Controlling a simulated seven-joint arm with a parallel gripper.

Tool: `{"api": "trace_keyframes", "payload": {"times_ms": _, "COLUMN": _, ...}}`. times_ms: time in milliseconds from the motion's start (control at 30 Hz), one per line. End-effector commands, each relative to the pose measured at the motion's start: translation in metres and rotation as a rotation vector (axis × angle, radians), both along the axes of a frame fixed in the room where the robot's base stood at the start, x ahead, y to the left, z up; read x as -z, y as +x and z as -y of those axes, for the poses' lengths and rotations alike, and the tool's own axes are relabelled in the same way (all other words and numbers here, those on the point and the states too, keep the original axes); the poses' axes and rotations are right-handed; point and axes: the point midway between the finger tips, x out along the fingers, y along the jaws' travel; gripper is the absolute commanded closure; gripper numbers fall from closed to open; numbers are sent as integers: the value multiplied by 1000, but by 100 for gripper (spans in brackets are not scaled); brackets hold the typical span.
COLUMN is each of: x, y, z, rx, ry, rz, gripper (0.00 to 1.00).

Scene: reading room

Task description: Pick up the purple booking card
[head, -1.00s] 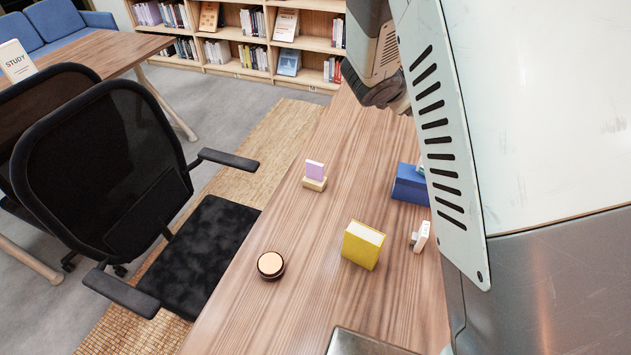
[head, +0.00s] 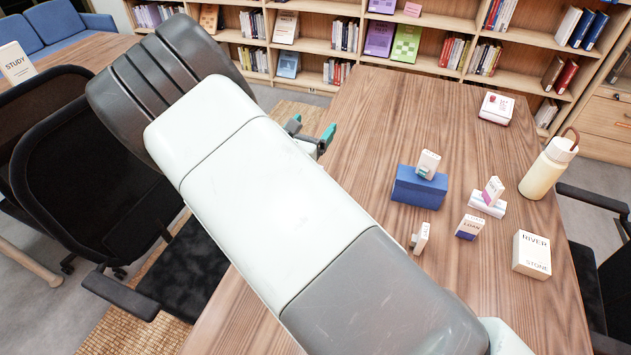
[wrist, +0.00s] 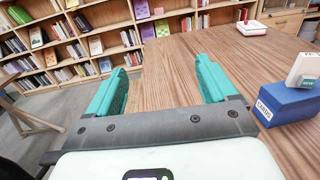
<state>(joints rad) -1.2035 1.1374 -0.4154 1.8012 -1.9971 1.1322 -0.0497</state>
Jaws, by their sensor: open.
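The purple card in its small wooden stand, seen at the table's left side a second ago, is hidden behind my arm in the head view now. It does not show in the wrist view. My gripper (head: 311,132) is out over the table's left side, its teal fingers partly hidden by my arm. In the wrist view my gripper (wrist: 158,78) is open and empty, with bare wood and shelves beyond its fingers. A white and pinkish-purple card (head: 493,189) stands in a white holder (head: 487,206) at the right.
A blue box (head: 418,188) bears a small white block (head: 429,162). A white-and-purple LOAN box (head: 469,227), a white RIVER STONE box (head: 531,254) and a cream bottle (head: 549,168) stand to its right. A white box (head: 496,108) lies farther back. The table's far middle is clear.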

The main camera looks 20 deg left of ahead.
Motion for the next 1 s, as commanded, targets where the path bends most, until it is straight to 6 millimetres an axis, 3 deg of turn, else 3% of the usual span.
{"api": "trace_keyframes", "payload": {"times_ms": 33, "x": 25, "y": 0, "z": 1, "rx": 0, "ry": -8, "rz": -2, "gripper": 15}}
{"api": "trace_keyframes", "payload": {"times_ms": 100, "x": 49, "y": 1, "z": 1, "rx": 1, "ry": -5, "rz": -1, "gripper": 15}}
{"api": "trace_keyframes", "payload": {"times_ms": 200, "x": 70, "y": 1, "z": 1, "rx": 1, "ry": 0, "rz": 0, "gripper": 15}}
{"api": "trace_keyframes", "payload": {"times_ms": 567, "x": 109, "y": 1, "z": 1, "rx": 2, "ry": 1, "rz": 0, "gripper": 15}}
{"api": "trace_keyframes", "payload": {"times_ms": 833, "x": 155, "y": 2, "z": 1, "rx": 3, "ry": 1, "rz": 0, "gripper": 15}}
{"api": "trace_keyframes", "payload": {"times_ms": 1000, "x": 150, "y": 26, "z": 3, "rx": 4, "ry": 4, "rz": 0, "gripper": 15}}
